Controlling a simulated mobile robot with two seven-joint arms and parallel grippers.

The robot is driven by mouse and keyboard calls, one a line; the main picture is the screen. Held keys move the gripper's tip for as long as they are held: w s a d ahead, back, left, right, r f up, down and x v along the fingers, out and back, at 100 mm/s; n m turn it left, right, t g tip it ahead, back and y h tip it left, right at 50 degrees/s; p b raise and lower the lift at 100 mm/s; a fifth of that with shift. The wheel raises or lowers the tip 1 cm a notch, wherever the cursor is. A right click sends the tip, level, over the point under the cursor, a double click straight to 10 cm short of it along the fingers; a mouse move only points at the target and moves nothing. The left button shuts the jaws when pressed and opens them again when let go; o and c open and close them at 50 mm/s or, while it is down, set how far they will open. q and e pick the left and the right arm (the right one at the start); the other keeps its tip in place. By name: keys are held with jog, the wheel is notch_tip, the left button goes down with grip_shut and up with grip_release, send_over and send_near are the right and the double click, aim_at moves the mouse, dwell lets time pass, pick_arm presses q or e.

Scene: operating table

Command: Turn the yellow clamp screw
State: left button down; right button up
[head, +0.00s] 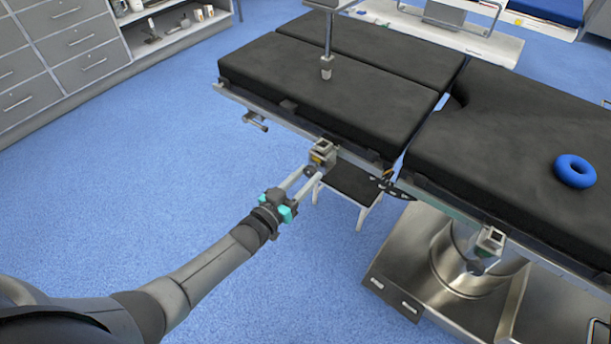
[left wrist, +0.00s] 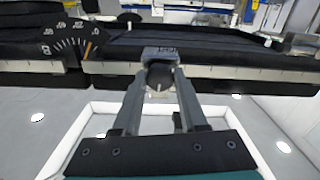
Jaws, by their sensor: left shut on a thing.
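The clamp (head: 322,152) is a small metal block with a square socket on the side rail of the operating table; a little yellow shows on its front. Its screw has a dark round knob (head: 309,171) facing my arm. My left gripper (head: 311,175) is shut on this knob, one finger on each side. In the left wrist view the knob (left wrist: 159,76) sits between the fingertips, just below the clamp body (left wrist: 160,53). The fingers hide the knob's sides. My right gripper is not in view.
The operating table has black pads (head: 330,90). A dark dial with a scale and an orange mark (left wrist: 72,42) is left of the clamp in the wrist view. Another clamp (head: 490,240) is further right on the rail. A blue ring (head: 575,171) lies on the pad. The floor at left is clear.

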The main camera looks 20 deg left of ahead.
pick_arm(q)
jog(key=shift+n, duration=0.6)
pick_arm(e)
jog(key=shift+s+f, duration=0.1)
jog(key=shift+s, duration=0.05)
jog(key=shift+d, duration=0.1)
pick_arm(q)
jog(key=shift+c, duration=2.2)
grip_release()
jog(key=shift+s, duration=0.2)
jog(key=shift+s+a, duration=0.2)
jog(key=shift+s, duration=0.1)
jog(key=p+v, duration=0.4)
jog(key=v, duration=1)
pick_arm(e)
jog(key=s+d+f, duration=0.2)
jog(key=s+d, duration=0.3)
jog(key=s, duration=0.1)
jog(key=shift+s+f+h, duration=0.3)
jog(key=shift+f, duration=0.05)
